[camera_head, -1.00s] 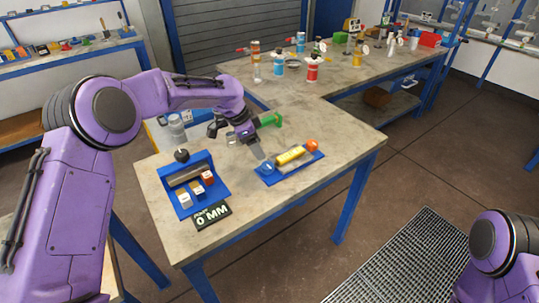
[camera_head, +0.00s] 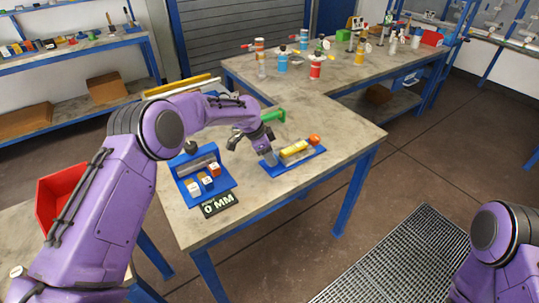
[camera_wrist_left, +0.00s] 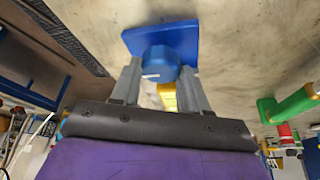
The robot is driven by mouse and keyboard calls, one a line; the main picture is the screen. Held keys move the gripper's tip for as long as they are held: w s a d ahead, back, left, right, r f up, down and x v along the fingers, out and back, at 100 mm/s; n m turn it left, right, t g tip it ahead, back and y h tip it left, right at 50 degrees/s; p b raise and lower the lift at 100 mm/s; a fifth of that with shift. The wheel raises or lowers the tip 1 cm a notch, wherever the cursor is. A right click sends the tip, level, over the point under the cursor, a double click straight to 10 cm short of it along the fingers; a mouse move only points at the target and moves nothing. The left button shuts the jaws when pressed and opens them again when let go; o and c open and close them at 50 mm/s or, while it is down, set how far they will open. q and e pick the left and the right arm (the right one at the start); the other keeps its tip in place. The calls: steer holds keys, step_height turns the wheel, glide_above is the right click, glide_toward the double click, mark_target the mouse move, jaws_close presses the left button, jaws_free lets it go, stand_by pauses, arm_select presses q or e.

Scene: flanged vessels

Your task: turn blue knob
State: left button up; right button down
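The blue knob (camera_wrist_left: 160,62) is on the near left end of a device with a yellow middle (camera_head: 296,149) and an orange ball-like end (camera_head: 314,140), on a blue base (camera_head: 309,159). In the head view my left gripper (camera_head: 270,157) points down at that end and hides most of the knob. In the left wrist view the left gripper (camera_wrist_left: 160,74) has one finger on each side of the knob, with seemingly narrow gaps. My right gripper is not in view; only part of my right arm shows at lower right.
A blue stand with small blocks (camera_head: 207,182) and a "0 MM" display (camera_head: 217,204) are left of the device. A green-handled part (camera_head: 273,116) lies behind the gripper. The tabletop right of the device is clear.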

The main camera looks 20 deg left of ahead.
arm_select(q)
steer(key=shift+s+d+f, duration=0.1)
steer(key=shift+s+f, duration=0.05)
steer(key=n+p, duration=0.1)
steer(key=n, duration=0.1)
steer(key=n+t+y+p, duration=0.1)
steer(key=n, duration=0.1)
steer(key=shift+s+d+n, duration=0.15)
steer(key=shift+n, duration=0.15)
steer(key=n+y+p, duration=0.1)
steer(key=n, duration=0.1)
steer(key=n+y+p, duration=0.1)
steer(key=n, duration=0.1)
steer(key=shift+d+n+t, duration=0.1)
steer(key=shift+n+t, duration=0.2)
steer(key=shift+t, duration=0.1)
steer(key=shift+d+n+y+p, duration=0.1)
steer(key=shift+n+y+p, duration=0.4)
steer(key=shift+n, duration=0.7)
steer(key=shift+f+n+y, duration=0.1)
steer(key=shift+n+y, duration=0.4)
steer(key=shift+n, duration=1)
steer(key=o, duration=1)
steer(key=shift+o, duration=0.2)
